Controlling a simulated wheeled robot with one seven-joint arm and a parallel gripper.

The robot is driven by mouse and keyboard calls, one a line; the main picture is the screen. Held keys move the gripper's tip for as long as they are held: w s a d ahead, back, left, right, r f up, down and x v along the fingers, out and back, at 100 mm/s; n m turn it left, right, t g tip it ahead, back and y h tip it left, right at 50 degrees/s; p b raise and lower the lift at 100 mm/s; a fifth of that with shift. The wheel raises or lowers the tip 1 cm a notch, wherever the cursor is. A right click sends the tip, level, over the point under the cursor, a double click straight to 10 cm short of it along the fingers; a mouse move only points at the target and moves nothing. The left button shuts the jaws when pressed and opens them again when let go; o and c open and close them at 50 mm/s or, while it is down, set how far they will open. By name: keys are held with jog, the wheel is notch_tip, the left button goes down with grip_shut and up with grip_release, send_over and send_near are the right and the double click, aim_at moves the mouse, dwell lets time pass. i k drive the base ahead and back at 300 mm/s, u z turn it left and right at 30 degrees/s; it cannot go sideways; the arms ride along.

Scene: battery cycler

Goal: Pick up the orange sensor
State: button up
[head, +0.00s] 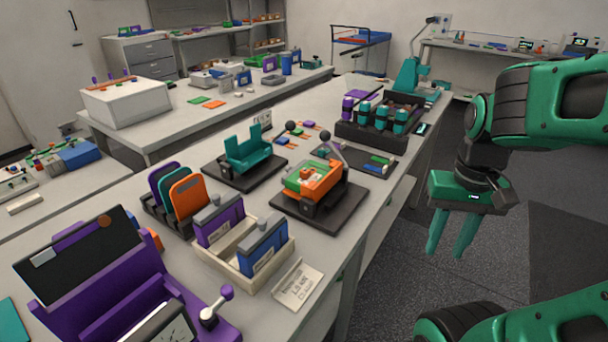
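I cannot tell which thing is the orange sensor; several orange things show in the head view. An orange upright plate (187,194) stands at the front of a dark rack, with a teal and a purple plate behind it. An orange block (320,185) with a green part sits on a black fixture (312,213). Small flat coloured pieces, one orange (309,125), lie behind the fixtures. My gripper (452,240) hangs right of the bench, over the floor. Its green fingers point down, apart, with nothing between them.
A cream tray (232,265) holds purple and blue packs. A purple device (115,295) fills the bench's near left. A teal cradle (247,152) and a dark rack of teal-topped cylinders (378,130) stand farther back. Open floor lies right of the bench (390,185).

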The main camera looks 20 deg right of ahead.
aim_at(305, 174)
jog(key=u, duration=1.7)
jog(key=k, duration=0.9)
jog(key=z, duration=1.7)
jog(key=i, duration=1)
jog(key=u, duration=0.1)
